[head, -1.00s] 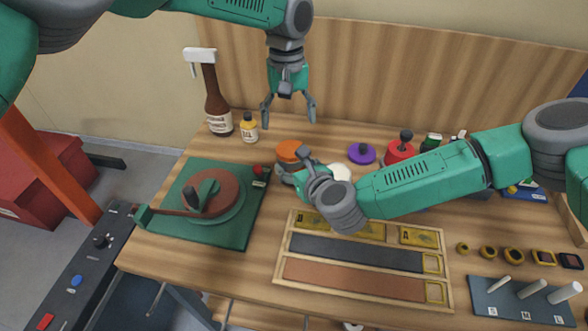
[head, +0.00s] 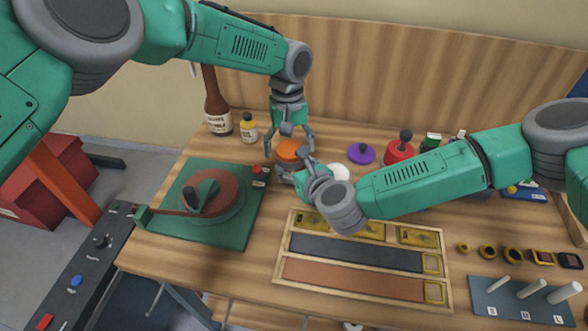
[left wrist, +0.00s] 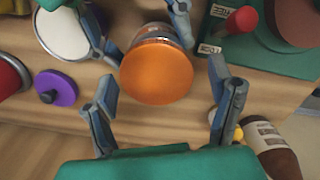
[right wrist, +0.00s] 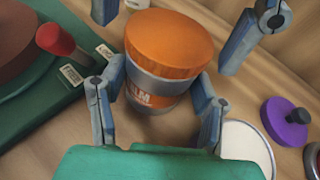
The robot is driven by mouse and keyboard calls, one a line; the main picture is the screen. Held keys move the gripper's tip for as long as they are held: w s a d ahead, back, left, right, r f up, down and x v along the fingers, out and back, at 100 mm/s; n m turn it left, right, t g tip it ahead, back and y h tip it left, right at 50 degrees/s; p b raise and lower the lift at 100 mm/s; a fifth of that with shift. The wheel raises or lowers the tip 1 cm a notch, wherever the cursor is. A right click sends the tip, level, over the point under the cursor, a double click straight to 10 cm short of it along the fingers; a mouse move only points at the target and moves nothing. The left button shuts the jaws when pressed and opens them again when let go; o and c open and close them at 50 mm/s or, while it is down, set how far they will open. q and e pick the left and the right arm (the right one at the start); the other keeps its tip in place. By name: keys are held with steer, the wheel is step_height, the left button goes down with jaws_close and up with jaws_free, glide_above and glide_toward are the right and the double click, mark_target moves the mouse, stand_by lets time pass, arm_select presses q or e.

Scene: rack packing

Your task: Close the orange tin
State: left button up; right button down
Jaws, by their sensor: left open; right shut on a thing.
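The orange tin (right wrist: 145,90) stands on the table with its orange lid (head: 288,149) on top; I cannot tell if the lid is tight. The lid fills the middle of the left wrist view (left wrist: 157,72). My right gripper (head: 290,174) is shut on the tin's body below the lid, a finger on each side in the right wrist view. My left gripper (head: 289,146) points down from above, open, with its fingers apart on either side of the lid. Gaps show between these fingers and the lid in the left wrist view.
A green base with a round brown plate (head: 210,190) lies front left. A white round item (right wrist: 245,143) and a purple lid (head: 361,153) are close on the right.

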arm_select(q)
steer(key=c, duration=1.2)
arm_select(e)
steer(key=shift+w, duration=0.1)
arm_select(q)
steer(key=m, duration=0.5)
steer(key=shift+w+a, duration=0.1)
steer(key=shift+a, duration=0.05)
arm_select(e)
steer(key=shift+d, duration=0.1)
arm_select(q)
steer(key=m, duration=0.6)
steer(key=shift+w+a+f, duration=0.1)
steer(key=shift+w, duration=0.05)
steer(key=o, duration=1.2)
arm_select(e)
steer(key=shift+d+r, duration=0.1)
arm_select(q)
steer(key=shift+o, duration=0.2)
